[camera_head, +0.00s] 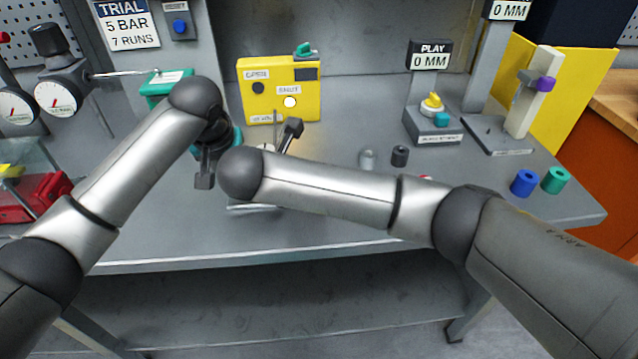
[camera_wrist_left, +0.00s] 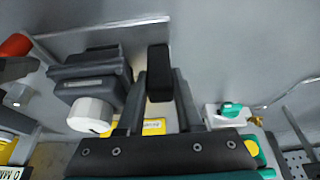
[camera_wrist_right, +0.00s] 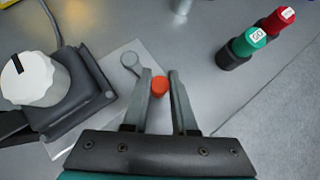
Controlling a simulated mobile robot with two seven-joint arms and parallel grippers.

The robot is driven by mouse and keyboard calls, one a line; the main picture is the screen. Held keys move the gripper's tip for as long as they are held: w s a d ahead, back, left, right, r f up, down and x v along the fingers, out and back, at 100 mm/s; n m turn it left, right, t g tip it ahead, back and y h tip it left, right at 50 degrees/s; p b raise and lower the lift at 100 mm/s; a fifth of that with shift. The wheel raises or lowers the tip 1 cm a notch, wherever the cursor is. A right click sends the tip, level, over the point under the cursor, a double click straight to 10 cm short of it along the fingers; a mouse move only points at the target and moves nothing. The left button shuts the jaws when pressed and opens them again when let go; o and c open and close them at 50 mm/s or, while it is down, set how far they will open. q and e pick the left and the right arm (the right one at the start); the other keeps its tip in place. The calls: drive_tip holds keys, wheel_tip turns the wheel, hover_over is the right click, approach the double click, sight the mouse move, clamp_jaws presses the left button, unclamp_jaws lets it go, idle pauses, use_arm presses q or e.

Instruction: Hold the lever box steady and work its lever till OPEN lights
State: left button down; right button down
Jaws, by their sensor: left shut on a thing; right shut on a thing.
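The lever box is a dark grey block with a white knob, seen in the left wrist view (camera_wrist_left: 92,72) and the right wrist view (camera_wrist_right: 88,92). My arms hide most of it in the head view. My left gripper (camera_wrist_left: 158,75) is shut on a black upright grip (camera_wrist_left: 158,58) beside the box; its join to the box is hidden. My right gripper (camera_wrist_right: 159,75) is shut around the lever's orange-red end (camera_wrist_right: 160,88). On the yellow panel (camera_head: 270,112), the OPEN lamp (camera_head: 258,88) is dark and the SHUT lamp (camera_head: 290,102) glows white.
Blue (camera_head: 524,183) and green (camera_head: 555,180) cylinders stand near the right edge. Gauges (camera_head: 58,97) and a red block (camera_head: 48,193) are at left.

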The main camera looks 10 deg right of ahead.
drive_tip(key=shift+a+f+m+h, duration=0.1)
drive_tip(key=shift+a+m+h, duration=0.2)
drive_tip(key=shift+m, duration=0.1)
drive_tip(key=c, duration=0.7)
unclamp_jaws()
drive_tip(key=shift+d, duration=0.1)
